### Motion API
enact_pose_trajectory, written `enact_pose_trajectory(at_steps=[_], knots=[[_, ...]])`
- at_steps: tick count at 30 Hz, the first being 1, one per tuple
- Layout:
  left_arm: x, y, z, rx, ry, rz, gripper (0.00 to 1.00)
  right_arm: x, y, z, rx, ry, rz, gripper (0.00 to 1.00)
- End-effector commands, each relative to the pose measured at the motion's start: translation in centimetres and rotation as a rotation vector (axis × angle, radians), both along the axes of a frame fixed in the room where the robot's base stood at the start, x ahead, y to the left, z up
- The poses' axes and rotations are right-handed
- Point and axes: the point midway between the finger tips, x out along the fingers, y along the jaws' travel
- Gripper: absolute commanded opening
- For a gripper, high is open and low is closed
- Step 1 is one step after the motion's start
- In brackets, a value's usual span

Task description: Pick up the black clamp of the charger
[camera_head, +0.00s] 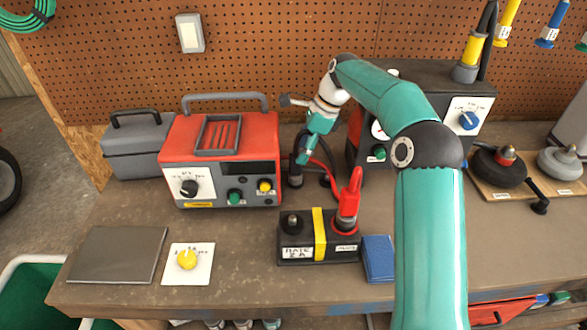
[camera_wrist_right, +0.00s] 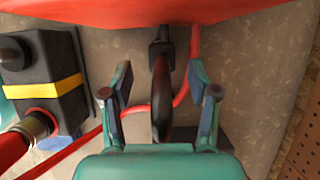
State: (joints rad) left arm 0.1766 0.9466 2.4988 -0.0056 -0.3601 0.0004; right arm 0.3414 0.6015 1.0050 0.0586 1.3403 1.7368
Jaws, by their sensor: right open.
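The black clamp (camera_wrist_right: 161,100) shows in the right wrist view, a long dark shape with a dark end piece beside the red charger (camera_wrist_right: 160,10). My right gripper (camera_wrist_right: 160,70) is open, with one finger on each side of the clamp and visible gaps between. In the head view the right gripper (camera_head: 305,150) points down just right of the charger (camera_head: 222,150) and largely hides the clamp. The charger's red clamp (camera_head: 350,195) stands upright on the right terminal of the black battery (camera_head: 295,254). My left gripper is out of view.
A red cable (camera_wrist_right: 150,107) runs past the black clamp. The battery has a yellow band and lies near the bench's front, beside a blue box (camera_head: 379,258). A dark machine (camera_head: 425,85) stands behind my right arm. A white card with a yellow knob (camera_head: 187,259) lies front left.

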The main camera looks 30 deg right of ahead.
Motion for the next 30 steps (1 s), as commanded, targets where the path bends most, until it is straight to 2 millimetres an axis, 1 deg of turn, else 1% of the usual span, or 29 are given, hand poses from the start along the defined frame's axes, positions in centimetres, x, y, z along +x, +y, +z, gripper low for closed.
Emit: enact_pose_trajectory(at_steps=[3,7,11,17,27,28,30], knots=[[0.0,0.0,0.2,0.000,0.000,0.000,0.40,0.5,0.3,-1.7,0.002,0.006,0.001,0.60],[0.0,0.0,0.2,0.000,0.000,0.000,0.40,0.9,0.8,-3.3,0.001,0.004,0.001,0.60],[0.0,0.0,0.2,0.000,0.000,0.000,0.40,1.1,1.0,-4.0,0.000,0.001,0.000,0.60],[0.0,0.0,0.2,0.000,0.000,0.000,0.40,1.1,1.0,-4.0,0.000,0.001,0.000,0.60],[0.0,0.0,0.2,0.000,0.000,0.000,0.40,1.1,1.0,-4.0,0.000,0.001,0.000,0.04],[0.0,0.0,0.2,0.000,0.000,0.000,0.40,1.1,1.0,-4.0,0.000,0.001,0.000,0.00],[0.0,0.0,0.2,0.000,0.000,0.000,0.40,1.1,1.0,-4.0,0.000,0.001,0.000,0.00]])
